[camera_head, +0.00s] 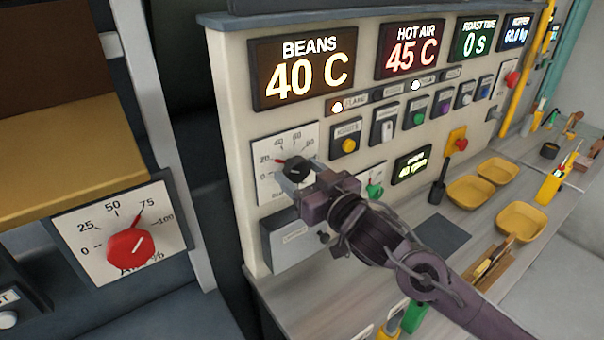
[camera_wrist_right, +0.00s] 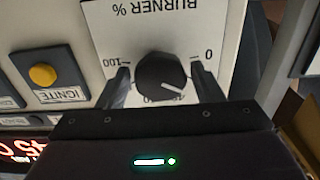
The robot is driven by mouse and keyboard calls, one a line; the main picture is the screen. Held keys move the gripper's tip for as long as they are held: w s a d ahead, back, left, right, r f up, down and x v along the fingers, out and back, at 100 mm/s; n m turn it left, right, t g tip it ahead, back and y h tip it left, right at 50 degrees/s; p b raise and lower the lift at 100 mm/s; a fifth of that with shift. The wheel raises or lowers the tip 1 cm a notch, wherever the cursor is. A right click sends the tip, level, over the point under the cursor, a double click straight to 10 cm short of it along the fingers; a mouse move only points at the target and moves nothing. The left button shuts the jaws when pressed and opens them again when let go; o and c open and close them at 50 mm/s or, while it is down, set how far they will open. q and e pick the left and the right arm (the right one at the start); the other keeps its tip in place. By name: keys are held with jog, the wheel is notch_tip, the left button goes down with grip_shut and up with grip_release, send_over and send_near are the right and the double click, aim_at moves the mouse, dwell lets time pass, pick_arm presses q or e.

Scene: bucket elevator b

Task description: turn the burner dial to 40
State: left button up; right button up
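The burner dial is a black round knob (camera_head: 297,169) on a white plate (camera_head: 268,182) marked from 0 to 100, under the BEANS display. In the right wrist view the knob (camera_wrist_right: 161,75) appears upside down, with 0 at right and 100 at left. Its white line points down and right, on the low side of the scale, apparently near 20; the exact reading is partly hidden. My right gripper (camera_wrist_right: 161,88) has one finger on each side of the knob, with a narrow gap showing at both sides. My left gripper is not in view.
A red dial (camera_head: 130,245) marked 0 to 100 is on the nearer panel at left. A yellow igniter button (camera_head: 348,145) and a green knob (camera_head: 375,190) sit close to my right gripper. Yellow trays (camera_head: 470,190) stand on the counter at right.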

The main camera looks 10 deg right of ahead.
jog(key=c, duration=0.7)
jog(key=m+p, duration=0.4)
jog(key=p, duration=0.1)
jog(key=shift+a+r, duration=0.1)
jog(key=shift+r, duration=0.1)
pick_arm(q)
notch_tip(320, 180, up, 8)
jog(key=p, duration=0.3)
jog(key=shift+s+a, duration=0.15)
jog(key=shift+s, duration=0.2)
pick_arm(e)
jog(key=shift+f+m, duration=0.15)
jog(key=shift+m, duration=1.75)
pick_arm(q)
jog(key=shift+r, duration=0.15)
pick_arm(e)
jog(key=o, duration=0.9)
jog(key=shift+s, duration=0.1)
jog(key=shift+o, duration=0.2)
